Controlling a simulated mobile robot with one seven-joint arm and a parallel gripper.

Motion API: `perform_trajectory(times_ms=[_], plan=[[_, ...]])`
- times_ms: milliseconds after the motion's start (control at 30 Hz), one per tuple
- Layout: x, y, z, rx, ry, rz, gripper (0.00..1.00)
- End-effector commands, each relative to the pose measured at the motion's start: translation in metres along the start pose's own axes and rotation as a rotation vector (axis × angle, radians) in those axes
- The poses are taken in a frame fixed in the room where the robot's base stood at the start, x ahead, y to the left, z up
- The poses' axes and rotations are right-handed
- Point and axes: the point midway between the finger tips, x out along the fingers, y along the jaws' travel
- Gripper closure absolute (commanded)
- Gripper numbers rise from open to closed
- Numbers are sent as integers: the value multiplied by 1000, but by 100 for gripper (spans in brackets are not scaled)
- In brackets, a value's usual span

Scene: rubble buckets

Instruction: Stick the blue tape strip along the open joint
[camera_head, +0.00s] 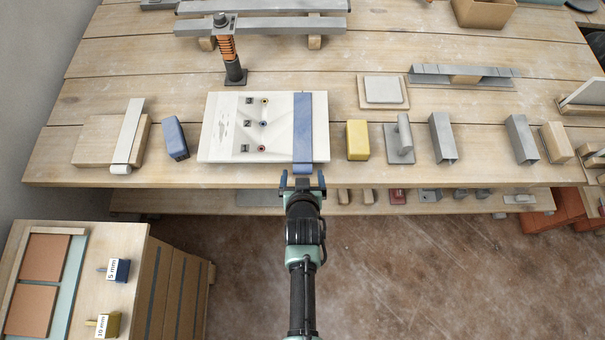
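The blue tape strip (303,120) runs from the far edge to the near edge across the right part of a pale board (215,130) on the workbench. Its near end reaches the bench's front edge. I cannot tell whether it is stuck down, and no open joint shows clearly; the strip may cover it. My gripper (303,181) is at the bench's front edge, just in front of the strip's near end. Its two fingers stand wide apart, one on each side of the strip's line. Whether it touches the strip is unclear.
A blue block (175,138) and a yellow block (357,140) flank the board. A wooden board with a pale strip (129,130) lies left. Metal pieces (442,138) stand right. A spring post (232,62) stands behind. A side cabinet (125,240) is at lower left.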

Motion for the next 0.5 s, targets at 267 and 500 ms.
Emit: perform_trajectory(times_ms=[267, 500], plan=[[-2, 0, 0, 0, 1, 0, 7], [-24, 0, 0, 0, 2, 0, 7]])
